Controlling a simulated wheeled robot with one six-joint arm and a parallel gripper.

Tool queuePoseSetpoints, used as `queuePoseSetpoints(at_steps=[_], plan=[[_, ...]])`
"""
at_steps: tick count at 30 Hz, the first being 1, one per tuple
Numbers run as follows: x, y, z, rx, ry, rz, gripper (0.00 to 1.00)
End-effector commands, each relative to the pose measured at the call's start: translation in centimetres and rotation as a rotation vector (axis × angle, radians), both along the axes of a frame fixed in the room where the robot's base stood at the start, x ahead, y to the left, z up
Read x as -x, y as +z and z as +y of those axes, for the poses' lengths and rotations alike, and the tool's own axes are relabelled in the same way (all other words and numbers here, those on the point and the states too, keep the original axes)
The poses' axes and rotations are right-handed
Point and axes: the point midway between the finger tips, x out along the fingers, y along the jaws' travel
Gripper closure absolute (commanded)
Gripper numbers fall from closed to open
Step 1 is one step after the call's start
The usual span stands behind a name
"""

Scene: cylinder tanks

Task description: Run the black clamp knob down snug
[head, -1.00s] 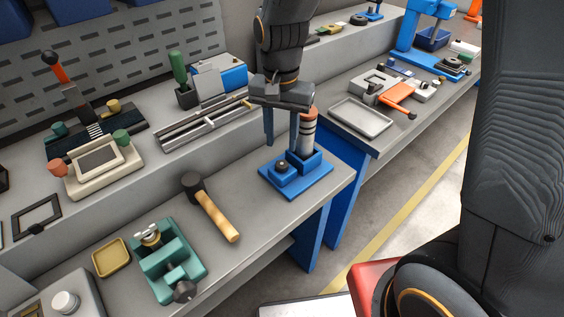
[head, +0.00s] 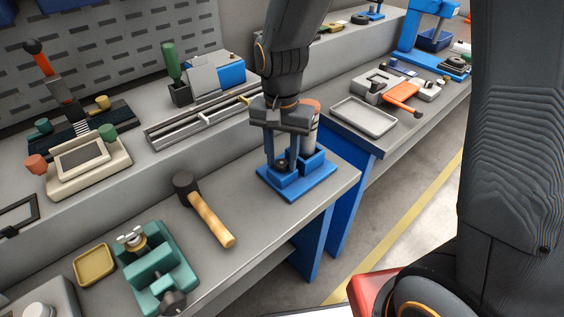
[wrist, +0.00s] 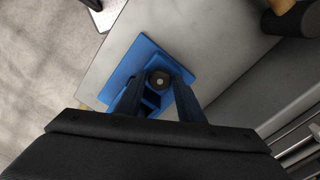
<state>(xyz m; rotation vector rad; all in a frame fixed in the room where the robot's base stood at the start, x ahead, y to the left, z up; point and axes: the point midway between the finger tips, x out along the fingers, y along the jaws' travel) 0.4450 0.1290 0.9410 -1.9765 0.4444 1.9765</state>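The black clamp knob (head: 282,164) sits on a blue clamp fixture (head: 318,185) near the right end of the near bench. In the wrist view the knob (wrist: 159,81) shows round with a pale centre, between the fingertips. My gripper (head: 281,160) points down over the knob, one finger on each side. In the wrist view my gripper (wrist: 158,82) is open, with small gaps seeming to remain beside the knob; contact cannot be told for sure. A grey cylinder with an orange top (head: 313,120) stands in the fixture's holder, partly hidden behind my gripper.
A mallet (head: 208,212) lies left of the fixture. A green vise-like fixture (head: 160,265) and a yellow tray (head: 95,264) are farther left. A slotted grey rail (head: 200,120) lies behind. The bench edge is close in front of the fixture.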

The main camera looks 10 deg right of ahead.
Motion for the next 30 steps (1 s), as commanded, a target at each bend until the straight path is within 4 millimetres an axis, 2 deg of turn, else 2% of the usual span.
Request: queuePoseSetpoints(at_steps=[1, 4, 5, 10, 18, 30], plan=[[0.00, 0.01, 0.00, 0.000, 0.000, 0.000, 0.69], [0.00, 0.02, 0.00, 0.000, 0.000, 0.000, 0.86], [0.00, 0.02, 0.00, 0.000, 0.000, 0.000, 0.88], [0.05, 0.11, 0.00, 0.000, -0.032, 0.001, 0.88], [0.07, 0.19, 0.00, 0.000, -0.271, 0.000, 0.88], [0.05, 0.13, 0.00, 0.000, -0.331, 0.001, 0.88]])
